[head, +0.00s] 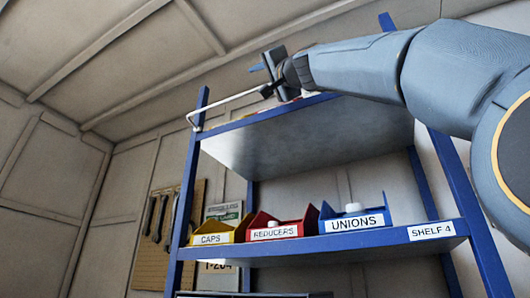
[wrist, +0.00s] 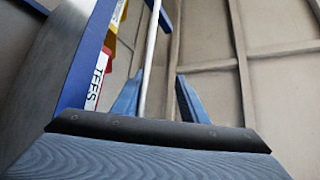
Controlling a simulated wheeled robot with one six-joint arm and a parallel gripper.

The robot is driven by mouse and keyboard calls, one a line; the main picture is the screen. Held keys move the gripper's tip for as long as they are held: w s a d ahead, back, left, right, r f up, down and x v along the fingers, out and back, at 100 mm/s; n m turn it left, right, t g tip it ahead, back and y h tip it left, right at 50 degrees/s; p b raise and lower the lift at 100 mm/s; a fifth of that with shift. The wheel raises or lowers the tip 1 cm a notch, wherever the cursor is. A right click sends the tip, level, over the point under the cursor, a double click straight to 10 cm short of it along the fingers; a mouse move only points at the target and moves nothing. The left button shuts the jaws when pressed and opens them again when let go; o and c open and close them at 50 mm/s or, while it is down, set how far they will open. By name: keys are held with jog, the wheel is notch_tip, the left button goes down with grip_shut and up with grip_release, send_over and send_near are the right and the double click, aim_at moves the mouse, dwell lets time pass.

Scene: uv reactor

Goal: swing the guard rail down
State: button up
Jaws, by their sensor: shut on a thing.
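The guard rail is a thin white bar (head: 228,103) at the front of the blue shelf rack's top shelf. In the head view it runs from a bent end at the left post (head: 196,118) up and right to my gripper (head: 268,84). In the wrist view the rail (wrist: 149,55) runs down from the top edge to between my two blue fingers (wrist: 158,100). My gripper is shut on the rail. The wrist housing hides the rail's near end.
The lower shelf (head: 340,241) holds CAPS (head: 212,238), REDUCERS (head: 274,233) and UNIONS (head: 355,224) bins. A pegboard with tools (head: 150,262) hangs behind. The space left of the rack looks clear.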

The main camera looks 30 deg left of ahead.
jog(key=shift+d+r, duration=0.15)
jog(key=shift+w, duration=0.2)
dwell(0.3)
jog(key=shift+s+d+f+b, duration=0.15)
jog(key=shift+d+f+b, duration=0.2)
jog(key=shift+f+b, duration=0.2)
jog(key=b+v, duration=0.5)
jog(key=v, duration=0.1)
jog(key=shift+s+d+b, duration=0.25)
jog(key=shift+d+b, duration=0.15)
